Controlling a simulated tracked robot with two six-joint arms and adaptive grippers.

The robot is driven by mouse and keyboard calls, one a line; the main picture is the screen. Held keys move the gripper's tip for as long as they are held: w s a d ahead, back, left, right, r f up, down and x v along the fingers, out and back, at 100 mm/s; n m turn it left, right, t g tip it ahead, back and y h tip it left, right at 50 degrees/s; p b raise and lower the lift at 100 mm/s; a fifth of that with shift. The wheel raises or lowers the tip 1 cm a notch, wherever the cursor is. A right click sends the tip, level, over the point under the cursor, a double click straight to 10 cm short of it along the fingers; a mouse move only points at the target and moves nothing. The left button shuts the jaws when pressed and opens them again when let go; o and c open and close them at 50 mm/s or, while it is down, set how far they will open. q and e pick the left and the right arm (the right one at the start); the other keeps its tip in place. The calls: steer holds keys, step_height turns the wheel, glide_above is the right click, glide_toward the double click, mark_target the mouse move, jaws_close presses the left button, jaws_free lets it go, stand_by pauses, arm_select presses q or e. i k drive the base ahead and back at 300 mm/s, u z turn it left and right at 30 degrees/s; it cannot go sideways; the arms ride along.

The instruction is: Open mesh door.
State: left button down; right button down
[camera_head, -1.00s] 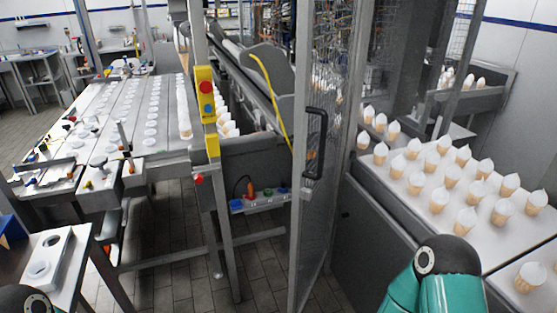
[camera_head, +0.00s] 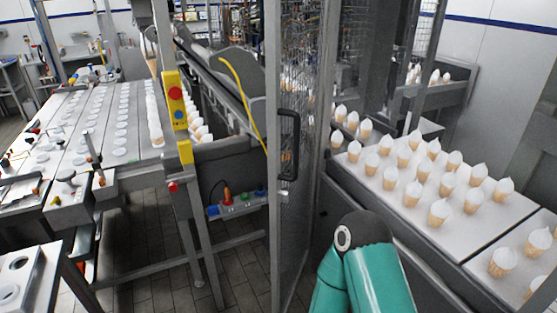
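The mesh door (camera_head: 298,205) stands upright in the middle of the head view, seen at a steep angle in a grey frame. Its black handle (camera_head: 289,145) is on the door's left part. The door looks swung out from the machine, with an opening on its left side. My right arm's teal link shows at the bottom, right of the door. Neither gripper is in view, and nothing is seen touching the handle.
A white table (camera_head: 349,172) with rows of cones (camera_head: 411,193) stands right of the door. A grey post with a yellow switch box (camera_head: 174,100) stands to the left. A long conveyor (camera_head: 100,165) lies further left. Tiled floor (camera_head: 150,290) is free between.

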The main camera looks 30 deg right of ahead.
mark_target(272, 8)
steer(key=u, duration=0.2)
steer(key=i, duration=0.75)
steer(key=z, duration=0.9)
